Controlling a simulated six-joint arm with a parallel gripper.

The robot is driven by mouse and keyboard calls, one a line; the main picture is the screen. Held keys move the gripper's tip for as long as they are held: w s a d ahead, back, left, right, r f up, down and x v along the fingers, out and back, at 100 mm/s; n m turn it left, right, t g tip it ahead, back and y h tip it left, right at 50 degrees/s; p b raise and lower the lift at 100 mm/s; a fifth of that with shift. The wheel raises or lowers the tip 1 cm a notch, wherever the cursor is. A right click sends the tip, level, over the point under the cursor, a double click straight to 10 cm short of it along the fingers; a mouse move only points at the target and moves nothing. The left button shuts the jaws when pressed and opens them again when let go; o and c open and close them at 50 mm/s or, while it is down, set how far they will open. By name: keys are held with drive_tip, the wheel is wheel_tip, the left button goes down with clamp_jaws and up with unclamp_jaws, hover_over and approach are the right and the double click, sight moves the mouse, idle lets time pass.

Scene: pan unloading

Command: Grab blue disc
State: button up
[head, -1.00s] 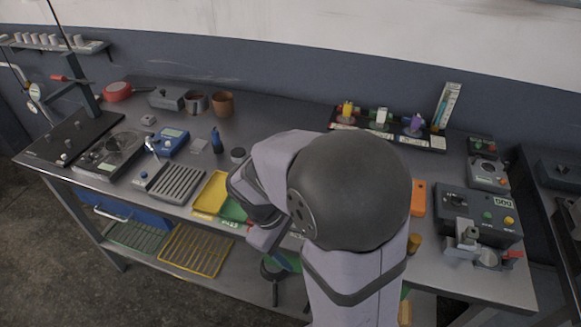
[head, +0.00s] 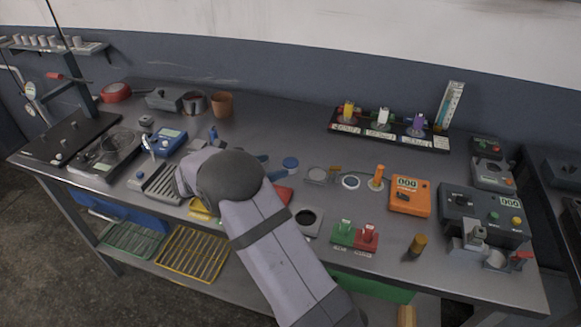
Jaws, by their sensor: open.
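My arm comes up from the bottom middle and bends at the dome over the left-middle of the bench.
A rack (head: 389,129) with coloured pieces stands at the back. A slotted grey tray (head: 163,184) is left of my arm. The bench behind the disc looks clear.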

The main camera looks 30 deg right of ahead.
sight(287, 164)
drive_tip(key=shift+p+x, duration=0.8)
drive_tip(key=shift+x, duration=0.9)
drive_tip(key=shift+p+x, duration=0.65)
drive_tip(key=shift+x, duration=1.3)
drive_tip(key=shift+s+f, duration=0.15)
drive_tip(key=c, duration=1.2)
